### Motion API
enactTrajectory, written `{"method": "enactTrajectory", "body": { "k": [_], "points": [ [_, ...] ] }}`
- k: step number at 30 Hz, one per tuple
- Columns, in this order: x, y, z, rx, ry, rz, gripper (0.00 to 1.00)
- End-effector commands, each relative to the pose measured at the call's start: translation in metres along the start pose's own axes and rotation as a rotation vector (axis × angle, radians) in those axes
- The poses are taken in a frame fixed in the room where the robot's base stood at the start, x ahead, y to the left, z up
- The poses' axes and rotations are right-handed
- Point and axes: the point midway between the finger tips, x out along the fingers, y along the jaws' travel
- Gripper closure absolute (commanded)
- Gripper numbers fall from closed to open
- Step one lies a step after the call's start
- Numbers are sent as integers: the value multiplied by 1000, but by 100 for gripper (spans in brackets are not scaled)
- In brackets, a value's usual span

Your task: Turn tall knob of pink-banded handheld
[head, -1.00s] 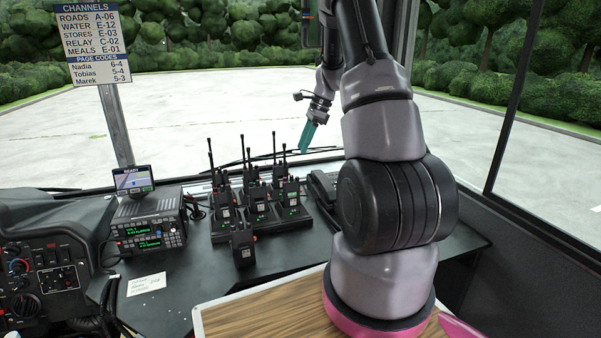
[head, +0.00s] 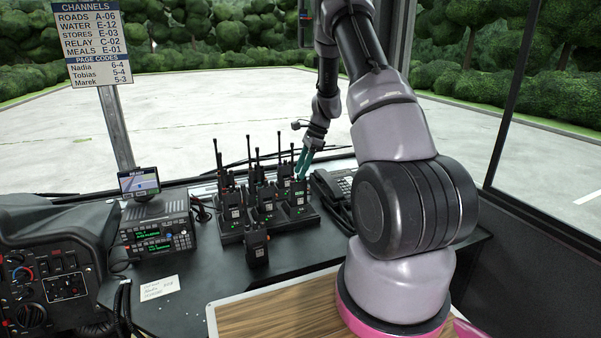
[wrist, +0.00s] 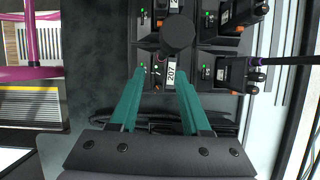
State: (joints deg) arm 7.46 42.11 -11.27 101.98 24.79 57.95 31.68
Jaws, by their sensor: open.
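Several black handhelds with antennas stand in charger cradles on the dashboard; one is at the left (head: 233,213) and one at the right (head: 299,198) in the head view. My gripper (head: 304,166) is open, just above the right end of this group. A dark round top (wrist: 177,35) hides part of that slot. At the right, a handheld (wrist: 240,76) has an antenna with a purplish collar.
A lone handheld (head: 255,246) stands in front of the cradles. A desk phone (head: 335,188) is close to the right of them. A radio set (head: 158,235) with a small screen (head: 139,182) is at the left. A paper note (head: 160,287) lies on the bare dashboard.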

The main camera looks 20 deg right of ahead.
Motion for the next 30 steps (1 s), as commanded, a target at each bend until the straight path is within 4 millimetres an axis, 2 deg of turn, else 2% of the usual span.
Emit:
{"method": "enactTrajectory", "body": {
  "k": [4,12,13,16,17,23,30],
  "points": [
    [10,0,0,0,1,0,53],
    [11,0,0,0,1,-1,53],
    [11,0,0,0,1,-1,56],
    [11,0,0,0,1,-1,95],
    [11,0,0,0,1,-1,100],
    [11,0,0,14,1,-7,100],
    [11,0,0,123,1,-52,100]
  ]
}}
